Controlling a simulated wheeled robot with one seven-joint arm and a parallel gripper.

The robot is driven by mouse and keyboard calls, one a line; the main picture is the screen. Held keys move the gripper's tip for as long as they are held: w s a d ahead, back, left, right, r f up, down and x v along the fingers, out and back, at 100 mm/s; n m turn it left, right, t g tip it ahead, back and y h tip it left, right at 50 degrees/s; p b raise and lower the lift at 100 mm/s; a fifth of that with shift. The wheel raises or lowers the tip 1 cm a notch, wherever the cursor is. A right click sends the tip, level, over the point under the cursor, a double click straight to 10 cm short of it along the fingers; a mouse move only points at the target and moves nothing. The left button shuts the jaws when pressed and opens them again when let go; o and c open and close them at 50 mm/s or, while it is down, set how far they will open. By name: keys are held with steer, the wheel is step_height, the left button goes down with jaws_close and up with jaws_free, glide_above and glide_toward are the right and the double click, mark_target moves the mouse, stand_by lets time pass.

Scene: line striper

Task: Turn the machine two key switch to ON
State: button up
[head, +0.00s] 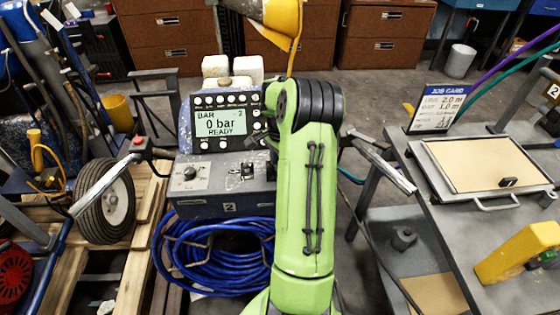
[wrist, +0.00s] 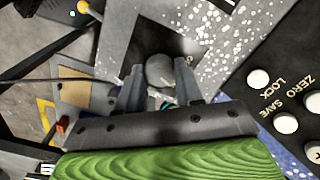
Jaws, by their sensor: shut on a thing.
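Machine two has a grey control box (head: 215,183) with a "2" label below a black display panel (head: 222,122). The display reads 0 bar, READY. In the wrist view my gripper (wrist: 158,67) has its two grey fingers on either side of a grey rounded piece (wrist: 160,73), shut on it. This looks like the head of the key, in front of a dark recess in a speckled grey plate (wrist: 207,38). Its ON or OFF marking cannot be read. In the head view my green arm hides the gripper and the key switch.
The display's white buttons (wrist: 286,123) are close to the right of my gripper. A dial (head: 190,173) and a small black switch (head: 247,171) are on the box. A blue hose coil (head: 215,255) hangs below. A grey table (head: 455,225) stands at the right.

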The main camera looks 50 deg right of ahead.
steer(key=shift+m, duration=0.7)
steer(key=o, duration=1)
steer(key=shift+o, duration=0.2)
step_height(320, 180, up, 16)
steer(key=p, duration=0.5)
steer(key=shift+f, duration=0.1)
